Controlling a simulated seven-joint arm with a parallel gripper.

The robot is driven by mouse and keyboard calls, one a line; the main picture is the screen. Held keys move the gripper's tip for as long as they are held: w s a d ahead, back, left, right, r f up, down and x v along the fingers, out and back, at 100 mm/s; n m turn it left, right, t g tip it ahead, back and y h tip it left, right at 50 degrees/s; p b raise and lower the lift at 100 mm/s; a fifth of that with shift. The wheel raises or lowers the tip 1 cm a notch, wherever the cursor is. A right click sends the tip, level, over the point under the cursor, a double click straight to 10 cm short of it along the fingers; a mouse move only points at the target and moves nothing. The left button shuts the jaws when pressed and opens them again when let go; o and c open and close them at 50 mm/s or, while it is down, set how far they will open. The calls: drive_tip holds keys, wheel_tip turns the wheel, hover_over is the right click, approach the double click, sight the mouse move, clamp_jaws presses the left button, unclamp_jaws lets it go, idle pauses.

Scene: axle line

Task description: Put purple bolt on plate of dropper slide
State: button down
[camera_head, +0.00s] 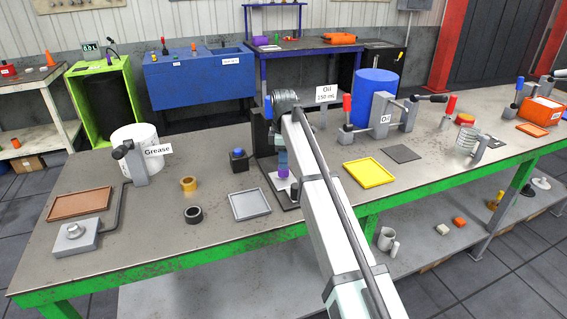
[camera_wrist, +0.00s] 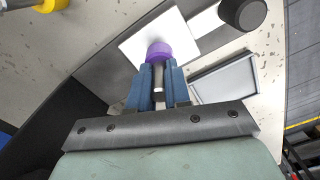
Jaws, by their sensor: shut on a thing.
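The purple bolt (camera_wrist: 158,50) is held by its grey shank between the two blue fingers of my gripper (camera_wrist: 159,78), with its purple head down. It also shows in the head view (camera_head: 283,174) under the fingers. The white plate of the dropper slide (camera_wrist: 175,28) lies beneath the bolt head in the wrist view. In the head view the plate (camera_head: 274,181) is partly hidden by my gripper and arm. The dark upright of the dropper slide (camera_head: 262,132) stands beside my gripper. I cannot tell whether the bolt head touches the plate.
A grey tray (camera_head: 250,205) lies just left of the slide, and a blue-capped dark bottle (camera_head: 239,160) stands behind it. A black ring (camera_head: 193,214) and a yellow one (camera_head: 189,184) are further left. A yellow tray (camera_head: 370,174) is to the right.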

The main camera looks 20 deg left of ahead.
drive_tip(key=shift+f, duration=0.6)
drive_tip(key=shift+f, duration=0.2)
drive_tip(key=c, duration=1.1)
unclamp_jaws()
drive_tip(key=shift+r, duration=0.15)
wheel_tip(320, 180, up, 12)
drive_tip(key=shift+r, duration=0.1)
